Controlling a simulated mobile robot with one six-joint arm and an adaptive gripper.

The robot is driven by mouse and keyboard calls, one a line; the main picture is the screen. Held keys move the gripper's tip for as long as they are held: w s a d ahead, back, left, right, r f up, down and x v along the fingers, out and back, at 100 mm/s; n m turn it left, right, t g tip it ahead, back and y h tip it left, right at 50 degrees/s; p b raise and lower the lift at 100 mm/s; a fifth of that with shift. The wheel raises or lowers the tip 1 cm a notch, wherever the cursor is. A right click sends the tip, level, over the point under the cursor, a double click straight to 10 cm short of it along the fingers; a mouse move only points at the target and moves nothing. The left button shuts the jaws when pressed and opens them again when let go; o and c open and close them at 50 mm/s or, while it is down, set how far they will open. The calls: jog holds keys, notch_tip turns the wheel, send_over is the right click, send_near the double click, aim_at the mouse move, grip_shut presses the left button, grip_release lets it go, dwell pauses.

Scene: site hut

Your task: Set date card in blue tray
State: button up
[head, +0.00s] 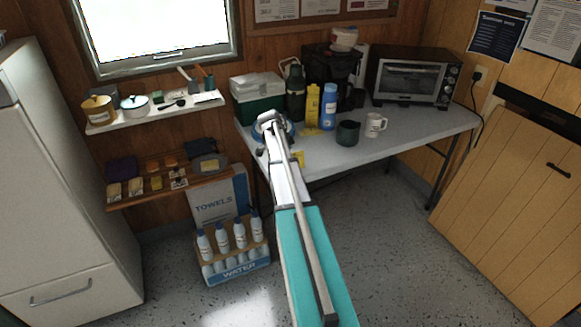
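My arm reaches away from me to the left end of the grey table (400,146). My gripper (263,140) is at its far end, over the table's left part, small and partly hidden by my own wrist. I cannot tell whether its fingers are open or shut, or whether they hold anything. A blue rounded thing (289,128) shows partly behind my wrist on the table; it may be the blue tray, but most of it is hidden. A small yellow piece (299,158) shows beside my wrist near the table's front edge. I cannot make out a date card for certain.
A green cooler (258,108), yellow bottle (312,106), blue bottle (329,107), dark mug (347,134), white mug (374,124) and toaster oven (411,80) stand on the table. Wall shelves (150,118) hold small items at left. The table's front right is clear.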

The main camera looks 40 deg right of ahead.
jog(key=shift+d+f, duration=0.15)
jog(key=shift+f, duration=0.25)
dwell(0.3)
jog(key=c, duration=1.1)
jog(key=shift+c, duration=0.2)
jog(key=shift+r, duration=0.1)
jog(key=shift+r+p, duration=1.15)
jog(key=shift+r, duration=0.1)
jog(key=s+a+r+p, duration=0.7)
jog(key=s+r+p, duration=0.3)
jog(key=s, duration=0.2)
jog(key=shift+a+r, duration=0.2)
jog(key=shift+a, duration=0.05)
